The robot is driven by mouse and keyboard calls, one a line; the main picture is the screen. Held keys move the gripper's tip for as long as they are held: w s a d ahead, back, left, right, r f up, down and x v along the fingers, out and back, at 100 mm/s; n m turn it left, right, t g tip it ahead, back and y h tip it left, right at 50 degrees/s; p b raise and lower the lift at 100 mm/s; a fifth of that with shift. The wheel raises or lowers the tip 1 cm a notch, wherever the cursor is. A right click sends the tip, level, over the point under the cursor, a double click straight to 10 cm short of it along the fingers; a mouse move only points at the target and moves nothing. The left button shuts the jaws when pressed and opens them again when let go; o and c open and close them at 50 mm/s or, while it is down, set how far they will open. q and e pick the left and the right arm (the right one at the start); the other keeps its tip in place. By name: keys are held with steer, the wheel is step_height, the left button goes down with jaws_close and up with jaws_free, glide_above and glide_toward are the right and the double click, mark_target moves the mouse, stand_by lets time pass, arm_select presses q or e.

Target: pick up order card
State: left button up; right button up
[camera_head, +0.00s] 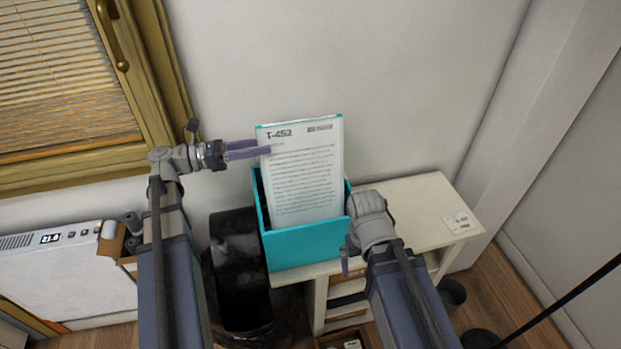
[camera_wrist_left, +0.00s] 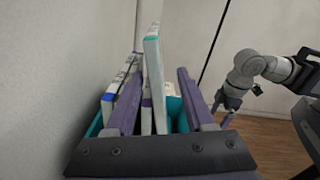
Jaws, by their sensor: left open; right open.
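In the left wrist view, a white card with a teal edge (camera_wrist_left: 154,75) stands between the open fingers; contact cannot be told. Other cards, one with a blue edge (camera_wrist_left: 108,100), stand left of it. My right gripper (camera_head: 347,262) points down by the box's right front; it also shows in the left wrist view (camera_wrist_left: 228,103).
The box stands on a cream desk (camera_head: 420,200) with a small white label (camera_head: 461,222) at right. A black bin (camera_head: 240,265) is left of the desk. A white unit (camera_head: 65,270) with a display stands at far left. The wall is close behind the box.

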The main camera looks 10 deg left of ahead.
mark_target(288, 139)
arm_select(q)
steer(key=shift+w+x, duration=0.15)
steer(key=shift+x, duration=1.75)
steer(key=shift+w+x, duration=0.15)
steer(key=shift+x, duration=1.8)
steer(key=shift+a+r, duration=0.15)
steer(key=shift+r, duration=0.05)
jaws_close()
